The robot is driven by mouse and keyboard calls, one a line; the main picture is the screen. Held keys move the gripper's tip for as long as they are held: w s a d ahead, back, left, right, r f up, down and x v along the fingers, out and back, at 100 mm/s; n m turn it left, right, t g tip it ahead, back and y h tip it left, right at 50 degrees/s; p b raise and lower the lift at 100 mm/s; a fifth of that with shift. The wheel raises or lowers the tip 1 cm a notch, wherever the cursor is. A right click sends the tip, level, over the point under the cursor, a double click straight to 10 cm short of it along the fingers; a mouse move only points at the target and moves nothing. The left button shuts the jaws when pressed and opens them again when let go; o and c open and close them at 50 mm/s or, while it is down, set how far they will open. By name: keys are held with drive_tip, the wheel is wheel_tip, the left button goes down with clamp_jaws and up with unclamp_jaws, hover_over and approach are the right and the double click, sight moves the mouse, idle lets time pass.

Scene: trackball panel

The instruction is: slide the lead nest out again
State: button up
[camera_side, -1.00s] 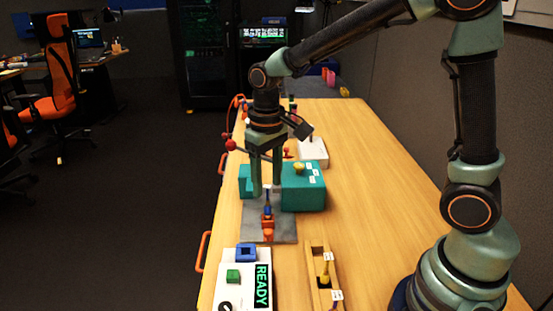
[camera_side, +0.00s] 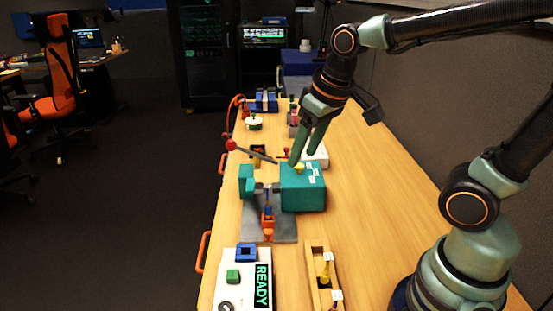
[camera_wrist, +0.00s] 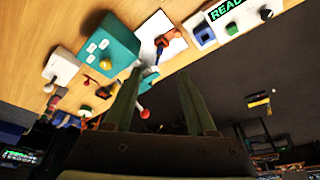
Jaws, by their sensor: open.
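A teal fixture stands on a grey plate (camera_side: 284,230). Its large teal block (camera_side: 302,197) carries white labels and a yellow knob (camera_side: 299,168); a smaller teal block (camera_side: 246,182) stands to the left. A small orange part with a blue piece (camera_side: 267,222) sits on the plate in front of the gap. I cannot tell which part is the lead nest. My gripper (camera_side: 303,157) is open and empty, tilted, with its fingertips near the yellow knob; contact is unclear. The wrist view shows the spread fingers (camera_wrist: 160,80), the teal block (camera_wrist: 112,40) and its knob (camera_wrist: 106,62).
A rod with a red ball (camera_side: 231,145) reaches left behind the fixture. A white panel with a READY display (camera_side: 262,286) and a wooden tray (camera_side: 312,262) with yellow pieces stand in front. A white box lies behind. The table's right side is clear.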

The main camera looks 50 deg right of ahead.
drive_tip(key=shift+s+d+r+t, duration=0.7)
drive_tip(key=shift+s+d+t, duration=0.2)
drive_tip(key=shift+s, duration=0.85)
drive_tip(key=w+r+g, duration=0.1)
drive_tip(key=w+r, duration=0.1)
drive_tip(key=w, duration=0.6)
drive_tip(key=w+r+m, duration=0.1)
drive_tip(key=w+r, duration=0.2)
drive_tip(key=w, duration=0.5)
drive_tip(key=shift+w+r+g, duration=0.3)
drive_tip(key=shift+w+g, duration=0.05)
drive_tip(key=shift+g, duration=0.05)
drive_tip(key=n+g, duration=0.1)
drive_tip(key=g, duration=0.3)
approach(268, 231)
wheel_tip(268, 231, down, 8)
drive_tip(key=shift+s+a+f, duration=0.1)
drive_tip(key=shift+s+f, duration=0.05)
drive_tip(key=shift+f, duration=0.1)
